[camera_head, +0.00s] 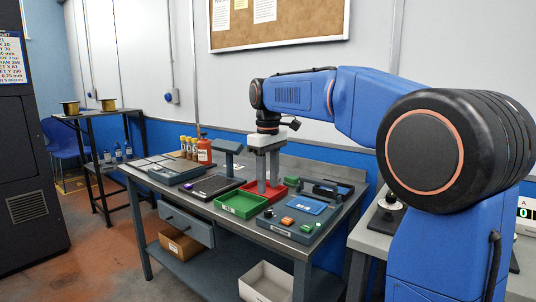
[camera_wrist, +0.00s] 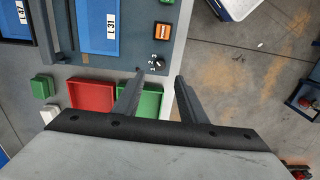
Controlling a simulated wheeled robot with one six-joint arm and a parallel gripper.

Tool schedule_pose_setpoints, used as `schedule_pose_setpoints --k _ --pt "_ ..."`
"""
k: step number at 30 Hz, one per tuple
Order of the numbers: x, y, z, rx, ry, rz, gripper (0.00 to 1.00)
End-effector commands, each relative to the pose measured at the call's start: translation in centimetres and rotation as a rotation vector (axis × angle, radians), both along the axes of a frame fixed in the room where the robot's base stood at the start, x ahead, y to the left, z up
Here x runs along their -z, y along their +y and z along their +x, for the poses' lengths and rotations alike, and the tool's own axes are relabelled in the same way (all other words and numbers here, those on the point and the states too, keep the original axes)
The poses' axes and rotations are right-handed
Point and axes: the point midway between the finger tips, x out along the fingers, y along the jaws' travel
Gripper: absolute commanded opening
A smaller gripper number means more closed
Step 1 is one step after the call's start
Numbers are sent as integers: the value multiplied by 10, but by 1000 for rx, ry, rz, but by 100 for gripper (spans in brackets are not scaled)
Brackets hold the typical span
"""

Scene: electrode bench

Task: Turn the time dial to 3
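The time dial (camera_wrist: 153,63) is a small dark knob with tiny white marks around it, at the corner of a grey control panel (camera_wrist: 125,48). Its setting is too small to read. In the head view the dial (camera_head: 268,213) is at the left end of the panel's front edge, beside the green tray. My gripper (camera_wrist: 159,77) is open and empty in the wrist view, its two fingers apart with the dial showing just beyond the gap between their tips. In the head view my gripper (camera_head: 268,189) points down over the red and green trays, behind the dial.
An orange-topped button (camera_wrist: 161,31) and a green button (camera_head: 307,228) share the panel with blue plates, one labelled L3I (camera_wrist: 112,22). A green tray (camera_head: 228,209) and a red tray (camera_wrist: 92,95) lie beside it. A small lamp-like stand (camera_head: 228,147) stands left of my gripper.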

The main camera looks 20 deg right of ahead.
Motion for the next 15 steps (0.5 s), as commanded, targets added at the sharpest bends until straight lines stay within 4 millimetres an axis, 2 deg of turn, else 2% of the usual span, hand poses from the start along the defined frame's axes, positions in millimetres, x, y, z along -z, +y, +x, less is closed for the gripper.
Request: schedule_pose_setpoints --k 3,9,15 --pt "-25 0 1 0 -4 0 38" --pt "-61 0 1 0 -2 0 38" --pt "-83 0 1 0 -1 0 38"
